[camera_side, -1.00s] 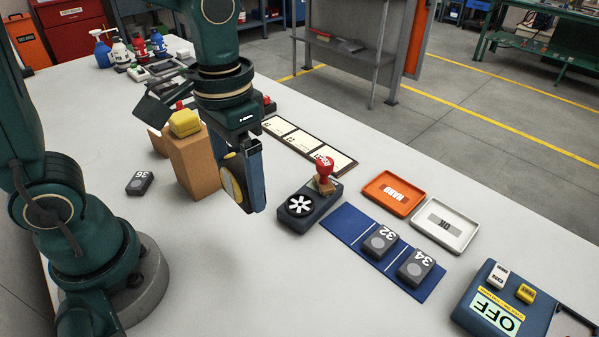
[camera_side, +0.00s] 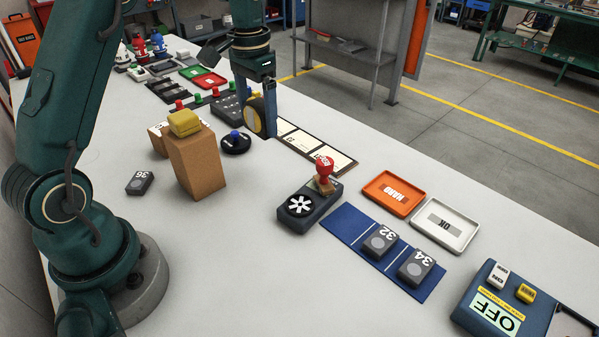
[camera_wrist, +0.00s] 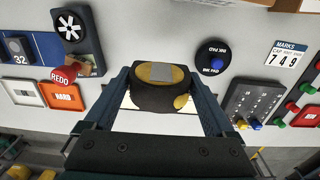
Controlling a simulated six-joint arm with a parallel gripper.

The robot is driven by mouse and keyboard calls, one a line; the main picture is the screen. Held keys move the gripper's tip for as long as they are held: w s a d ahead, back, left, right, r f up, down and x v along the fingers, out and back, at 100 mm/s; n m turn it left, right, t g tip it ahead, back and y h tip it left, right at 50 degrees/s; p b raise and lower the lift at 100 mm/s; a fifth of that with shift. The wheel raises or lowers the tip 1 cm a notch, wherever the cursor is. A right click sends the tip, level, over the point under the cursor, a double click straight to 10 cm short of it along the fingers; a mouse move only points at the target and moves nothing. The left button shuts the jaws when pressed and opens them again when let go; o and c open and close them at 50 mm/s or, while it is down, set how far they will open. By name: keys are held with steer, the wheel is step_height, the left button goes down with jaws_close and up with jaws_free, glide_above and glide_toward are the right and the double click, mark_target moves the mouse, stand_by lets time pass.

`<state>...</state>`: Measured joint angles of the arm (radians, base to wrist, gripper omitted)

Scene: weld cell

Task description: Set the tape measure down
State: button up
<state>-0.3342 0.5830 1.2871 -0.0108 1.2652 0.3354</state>
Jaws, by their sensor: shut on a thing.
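The tape measure is black with a yellow face; in the side view (camera_side: 256,116) it sits between the fingers of my gripper (camera_side: 266,122). In the wrist view the tape measure (camera_wrist: 160,97) fills the gap between both fingers of my gripper (camera_wrist: 167,80), which is shut on it. It is over or just beside the card strip with white panels (camera_side: 315,148). I cannot tell whether its underside touches anything. The far finger is partly hidden in the side view.
A round ink pad (camera_side: 236,145) and a dark button panel (camera_side: 229,107) are close by. A tall brown block (camera_side: 197,167) with a yellow item on top stands to the left. A stamp device (camera_side: 309,208) sits nearer the camera. The front-middle tabletop is clear.

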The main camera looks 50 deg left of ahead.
step_height(320, 180, down, 9)
stand_by(0.4)
steer(key=shift+f, duration=0.1)
steer(key=o, duration=1.4)
steer(key=shift+c, duration=0.2)
